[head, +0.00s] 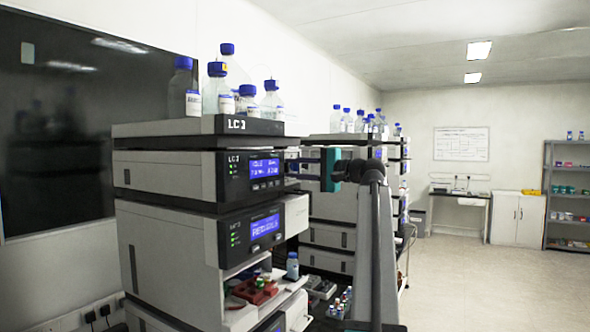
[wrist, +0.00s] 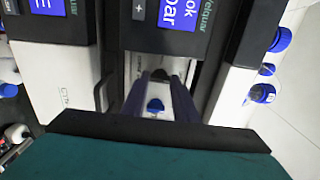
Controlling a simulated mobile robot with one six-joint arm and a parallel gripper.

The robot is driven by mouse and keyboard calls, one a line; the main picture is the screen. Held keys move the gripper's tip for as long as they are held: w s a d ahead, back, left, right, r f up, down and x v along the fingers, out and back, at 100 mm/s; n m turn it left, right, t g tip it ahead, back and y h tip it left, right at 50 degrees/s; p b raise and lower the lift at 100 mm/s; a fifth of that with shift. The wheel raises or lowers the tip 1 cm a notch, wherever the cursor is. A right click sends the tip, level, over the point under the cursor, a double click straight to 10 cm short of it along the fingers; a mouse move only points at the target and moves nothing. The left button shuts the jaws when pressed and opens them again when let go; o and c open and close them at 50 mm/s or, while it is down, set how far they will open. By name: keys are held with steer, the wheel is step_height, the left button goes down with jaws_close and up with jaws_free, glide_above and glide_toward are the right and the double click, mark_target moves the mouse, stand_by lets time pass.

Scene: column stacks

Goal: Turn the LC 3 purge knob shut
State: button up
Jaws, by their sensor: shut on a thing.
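The near column stack (head: 165,170) stands at centre left in the head view, with a label that seems to read LC 3. Its upper module has a lit blue screen (head: 264,169). My gripper (head: 303,167) reaches in from the right, level with this module, at its front. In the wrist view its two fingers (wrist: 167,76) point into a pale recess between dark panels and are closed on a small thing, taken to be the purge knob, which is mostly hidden. A small blue piece (wrist: 155,104) shows between the fingers, nearer the camera; I cannot tell what it is.
Blue-capped bottles (head: 220,90) stand on top of the near stack. A red holder (head: 255,290) and a small bottle (head: 292,265) sit low in it. A second stack (head: 330,205) stands close behind my arm. The floor (head: 490,280) at right is clear.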

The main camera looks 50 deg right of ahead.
steer(key=o, duration=0.8)
steer(key=b+v, duration=0.4)
steer(key=v, duration=1)
steer(key=shift+f, duration=0.1)
